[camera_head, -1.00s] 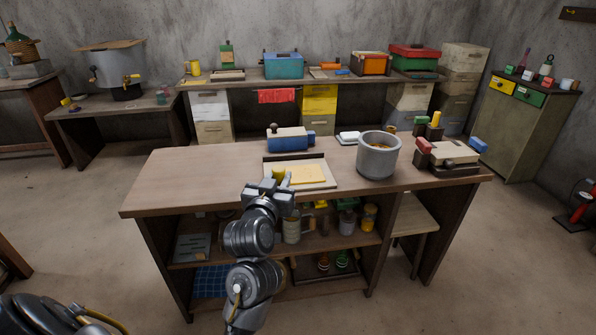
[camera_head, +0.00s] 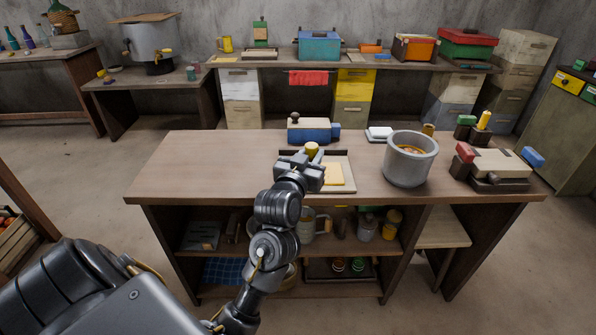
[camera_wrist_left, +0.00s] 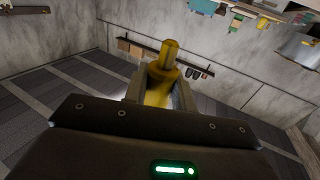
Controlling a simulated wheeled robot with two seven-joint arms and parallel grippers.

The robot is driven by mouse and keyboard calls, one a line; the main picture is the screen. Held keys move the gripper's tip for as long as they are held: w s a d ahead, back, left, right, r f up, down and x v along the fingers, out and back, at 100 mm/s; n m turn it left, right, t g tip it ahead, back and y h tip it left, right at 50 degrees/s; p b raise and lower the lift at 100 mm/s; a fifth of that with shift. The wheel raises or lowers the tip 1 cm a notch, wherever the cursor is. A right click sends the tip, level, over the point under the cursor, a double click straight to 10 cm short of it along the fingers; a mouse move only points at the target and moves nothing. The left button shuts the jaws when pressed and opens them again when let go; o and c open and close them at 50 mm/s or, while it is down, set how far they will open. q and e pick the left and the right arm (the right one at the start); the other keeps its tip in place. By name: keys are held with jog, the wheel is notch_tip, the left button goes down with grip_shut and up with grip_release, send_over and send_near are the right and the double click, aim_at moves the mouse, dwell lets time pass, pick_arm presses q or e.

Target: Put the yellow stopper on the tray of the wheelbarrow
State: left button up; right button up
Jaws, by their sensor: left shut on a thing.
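The yellow stopper (camera_head: 312,148) is held upright in my left gripper (camera_head: 308,161), over the near workbench, in front of the blue device. In the left wrist view the yellow stopper (camera_wrist_left: 168,57) stands between the two fingers of the left gripper (camera_wrist_left: 160,92), which are shut on it. The fingers hide its lower part. No wheelbarrow can be made out in either view now. My right gripper is not in view.
The workbench (camera_head: 180,175) carries a blue device (camera_head: 310,130), a board with a yellow sheet (camera_head: 334,175), a grey pot (camera_head: 410,163) and a beige-topped device (camera_head: 497,163). Its left end is clear. Open floor (camera_head: 95,190) lies left of it. A crate (camera_head: 15,240) stands at far left.

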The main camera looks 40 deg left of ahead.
pick_arm(q)
jog(key=w+a+f, duration=0.1)
jog(key=a+f, duration=0.2)
jog(key=w+a+f, duration=0.1)
jog(key=a+f, duration=0.2)
jog(key=a, duration=0.1)
jog(key=w+a+f, duration=0.1)
jog(key=a+f, duration=0.2)
jog(key=a, duration=0.1)
jog(key=shift+w+f, duration=0.1)
jog(key=shift+f, duration=0.25)
jog(key=shift+w+a+f, duration=0.1)
jog(key=shift+a+f, duration=0.05)
jog(key=shift+f, duration=0.75)
jog(key=shift+a+f, duration=0.1)
jog(key=shift+f, duration=0.8)
